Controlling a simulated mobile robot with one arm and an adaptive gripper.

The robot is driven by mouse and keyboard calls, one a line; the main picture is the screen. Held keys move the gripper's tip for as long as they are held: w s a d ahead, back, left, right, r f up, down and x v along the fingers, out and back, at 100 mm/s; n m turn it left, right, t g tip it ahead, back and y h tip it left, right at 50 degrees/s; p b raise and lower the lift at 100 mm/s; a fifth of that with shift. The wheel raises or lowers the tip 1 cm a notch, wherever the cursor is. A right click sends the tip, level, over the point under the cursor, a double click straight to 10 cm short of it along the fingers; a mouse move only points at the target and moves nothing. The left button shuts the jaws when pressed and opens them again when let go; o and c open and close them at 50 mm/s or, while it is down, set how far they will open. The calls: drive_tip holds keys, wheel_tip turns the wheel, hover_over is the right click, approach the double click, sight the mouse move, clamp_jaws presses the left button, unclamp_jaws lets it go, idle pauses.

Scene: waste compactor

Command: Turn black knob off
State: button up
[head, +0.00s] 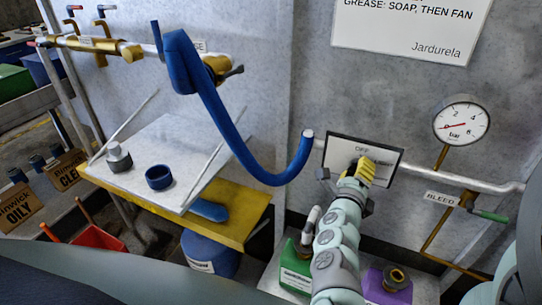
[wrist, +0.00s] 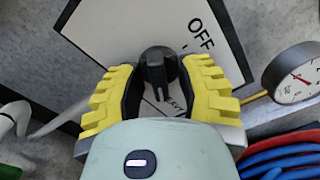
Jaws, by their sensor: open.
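The black knob (wrist: 158,72) sits on a white plate with a dark border (wrist: 100,30), which carries the word OFF and a tick line. More lettering on the plate is partly hidden by the knob and my gripper. In the wrist view my gripper (wrist: 158,85) has its yellow ridged fingers apart, one on each side of the knob; I cannot tell whether they touch it. In the head view my gripper (head: 362,170) is in front of the plate (head: 395,158) and hides the knob.
A pressure gauge (head: 461,122) is right of the plate. A pipe (head: 450,178) with a green-handled BLEED valve (head: 488,214) runs below it. A blue hose (head: 225,130) hangs left. Green (head: 290,268) and purple (head: 376,284) containers stand below my arm.

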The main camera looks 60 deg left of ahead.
drive_tip(key=shift+s, duration=0.1)
clamp_jaws()
drive_tip(key=shift+f, duration=0.1)
